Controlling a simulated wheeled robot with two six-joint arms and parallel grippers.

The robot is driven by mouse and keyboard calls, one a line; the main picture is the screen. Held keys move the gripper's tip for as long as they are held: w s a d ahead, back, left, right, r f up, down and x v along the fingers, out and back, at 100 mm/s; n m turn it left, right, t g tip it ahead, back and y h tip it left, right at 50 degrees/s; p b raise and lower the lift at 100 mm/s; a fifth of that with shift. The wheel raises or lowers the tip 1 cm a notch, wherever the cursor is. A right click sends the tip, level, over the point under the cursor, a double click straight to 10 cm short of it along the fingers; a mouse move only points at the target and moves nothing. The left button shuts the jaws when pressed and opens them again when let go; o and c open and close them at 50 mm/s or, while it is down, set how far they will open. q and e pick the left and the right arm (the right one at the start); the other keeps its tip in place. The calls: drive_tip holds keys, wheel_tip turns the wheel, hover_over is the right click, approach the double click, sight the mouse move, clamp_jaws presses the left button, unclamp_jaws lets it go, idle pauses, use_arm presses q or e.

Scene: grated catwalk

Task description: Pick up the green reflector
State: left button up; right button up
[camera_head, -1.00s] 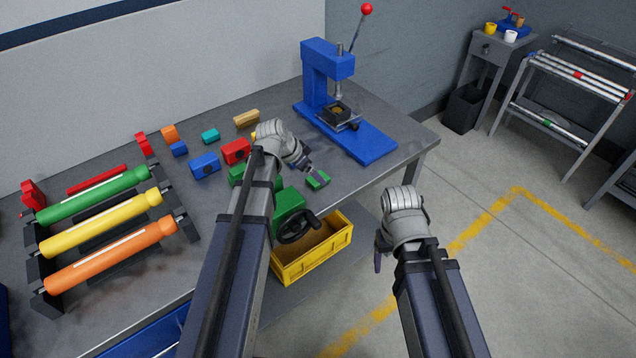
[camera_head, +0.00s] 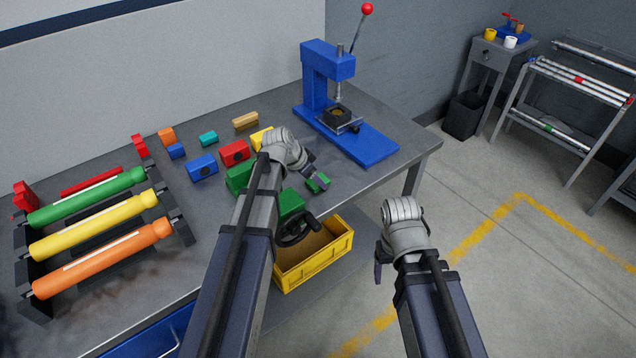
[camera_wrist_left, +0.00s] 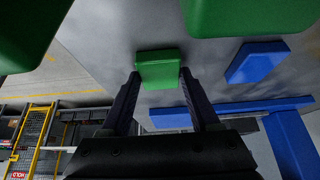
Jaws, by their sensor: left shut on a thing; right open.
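The green reflector (camera_head: 322,184) is a small flat green block near the table's right front edge in the head view. My left gripper (camera_head: 316,181) is shut on it. In the left wrist view the reflector (camera_wrist_left: 158,68) sits between the two fingertips of the left gripper (camera_wrist_left: 160,88). I cannot tell whether it is clear of the table top. My right gripper (camera_head: 379,268) is open and empty, out past the table's front edge; its fingers are mostly hidden by its wrist.
The grey table (camera_head: 385,185) also holds a blue press (camera_head: 330,75), several coloured blocks such as a red one (camera_head: 235,153), and a rack with orange (camera_head: 105,258), yellow and green rollers. A yellow bin (camera_head: 315,265) is below the front edge.

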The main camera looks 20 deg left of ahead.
use_arm(q)
drive_tip(key=c, duration=0.6)
drive_tip(key=shift+r, duration=0.15)
drive_tip(key=shift+c, duration=0.2)
wheel_tip(320, 180, up, 10)
drive_tip(key=p, duration=1)
